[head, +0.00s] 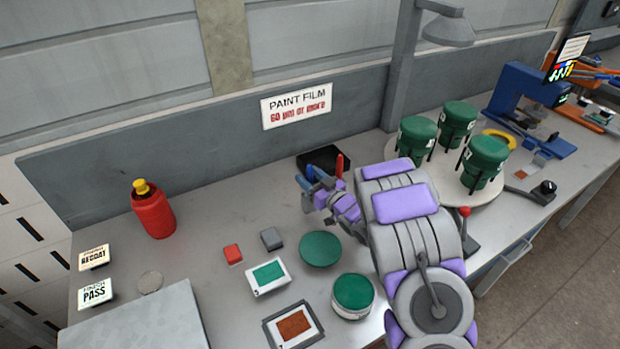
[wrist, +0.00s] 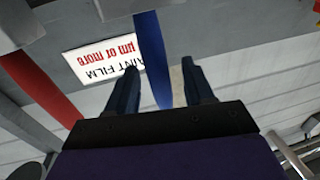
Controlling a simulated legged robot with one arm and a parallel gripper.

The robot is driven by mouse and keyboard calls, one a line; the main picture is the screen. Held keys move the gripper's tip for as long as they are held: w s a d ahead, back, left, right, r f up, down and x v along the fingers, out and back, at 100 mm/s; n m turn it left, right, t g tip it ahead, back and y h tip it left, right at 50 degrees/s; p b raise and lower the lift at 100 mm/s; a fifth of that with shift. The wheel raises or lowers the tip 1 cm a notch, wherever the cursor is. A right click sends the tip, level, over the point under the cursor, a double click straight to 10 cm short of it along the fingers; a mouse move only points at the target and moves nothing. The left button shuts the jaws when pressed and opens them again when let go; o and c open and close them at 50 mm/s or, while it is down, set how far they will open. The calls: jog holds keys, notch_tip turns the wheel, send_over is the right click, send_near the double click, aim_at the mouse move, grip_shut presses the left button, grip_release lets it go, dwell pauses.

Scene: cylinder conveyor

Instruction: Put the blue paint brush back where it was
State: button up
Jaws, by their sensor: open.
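The blue paint brush (wrist: 152,58) shows in the wrist view as a long blue handle between the two fingers of my gripper (wrist: 160,66). The fingers are open, with a gap on each side of the handle. In the head view my gripper (head: 318,193) is at the front left of a black holder (head: 324,156), and a bit of blue handle (head: 310,172) shows there. My gripper hides much of the brush and the holder's front. I cannot tell whether the brush's lower end is in the holder.
A red handle (head: 340,166) stands beside the holder's right side; it also shows in the wrist view (wrist: 38,88). Green pots (head: 417,138) on a round stand are to the right. A green disc (head: 320,249) and a green-topped can (head: 352,296) are in front.

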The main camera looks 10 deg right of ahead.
jog(key=p+v, duration=0.2)
jog(key=v, duration=1)
jog(key=w+d+r+g+h, duration=0.2)
jog(key=d+h, duration=0.3)
jog(key=s+d+r+m+g+h, duration=0.45)
jog(key=s+r+h, duration=0.2)
jog(key=s, duration=0.35)
jog(key=s+a+r+g+y, duration=0.1)
jog(key=s+a+g, duration=0.2)
jog(key=s, duration=0.8)
jog(key=s+a+r+g+y, duration=0.1)
jog(key=s+a+r+g, duration=0.1)
jog(key=s+a+g, duration=0.2)
jog(key=s+a+r+m+g+y, duration=0.1)
jog(key=s+a+g, duration=0.3)
jog(key=s, duration=1.5)
jog(key=a+r, duration=0.1)
jog(key=a, duration=0.3)
jog(key=shift+a, duration=0.15)
